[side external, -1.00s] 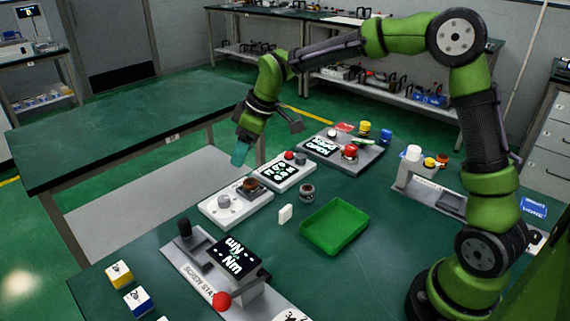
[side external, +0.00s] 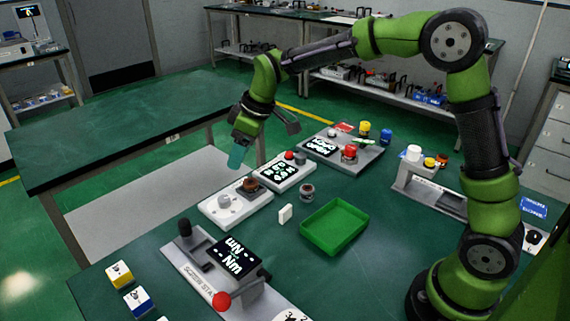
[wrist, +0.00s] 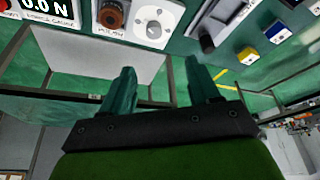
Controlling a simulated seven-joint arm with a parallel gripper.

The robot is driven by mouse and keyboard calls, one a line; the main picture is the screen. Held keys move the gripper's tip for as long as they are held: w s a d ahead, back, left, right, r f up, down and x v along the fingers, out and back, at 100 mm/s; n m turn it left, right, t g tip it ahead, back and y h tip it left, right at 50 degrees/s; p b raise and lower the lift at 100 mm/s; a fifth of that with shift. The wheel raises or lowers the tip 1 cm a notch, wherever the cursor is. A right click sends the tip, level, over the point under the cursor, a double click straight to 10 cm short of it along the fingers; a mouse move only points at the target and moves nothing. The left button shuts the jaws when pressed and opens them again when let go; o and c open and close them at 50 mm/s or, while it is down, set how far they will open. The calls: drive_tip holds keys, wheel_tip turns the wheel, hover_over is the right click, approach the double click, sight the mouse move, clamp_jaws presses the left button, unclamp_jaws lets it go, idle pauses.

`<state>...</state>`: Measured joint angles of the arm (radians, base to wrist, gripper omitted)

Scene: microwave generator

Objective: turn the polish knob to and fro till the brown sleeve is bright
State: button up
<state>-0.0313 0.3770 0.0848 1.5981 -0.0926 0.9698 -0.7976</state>
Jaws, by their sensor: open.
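The polish unit is a white base (side external: 238,212) on the green table. Its round grey knob (side external: 224,199) stands on the left part, and the brown sleeve (side external: 250,185) sits to the right in a dark holder. The sleeve looks dull brown. My gripper (side external: 236,158) is open and empty, above and behind the unit, apart from knob and sleeve. Both teal fingers show in the wrist view (wrist: 162,74), with a gap between them.
A white unit with a display (side external: 284,172) stands behind the polish unit. A small white block (side external: 286,213), a dark ring-like part (side external: 307,191) and a green tray (side external: 334,236) lie to the right. A screw station (side external: 208,270) stands in front.

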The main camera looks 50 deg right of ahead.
sight(224, 198)
drive_tip(key=x, duration=1.1)
drive_tip(key=d+x, duration=0.1)
drive_tip(key=x, duration=0.4)
drive_tip(key=shift+w+a+f, duration=0.1)
drive_tip(key=shift+w+f, duration=0.05)
drive_tip(key=shift+w, duration=0.3)
drive_tip(key=c, duration=1)
drive_tip(key=shift+c, duration=0.2)
drive_tip(key=shift+m, duration=0.3)
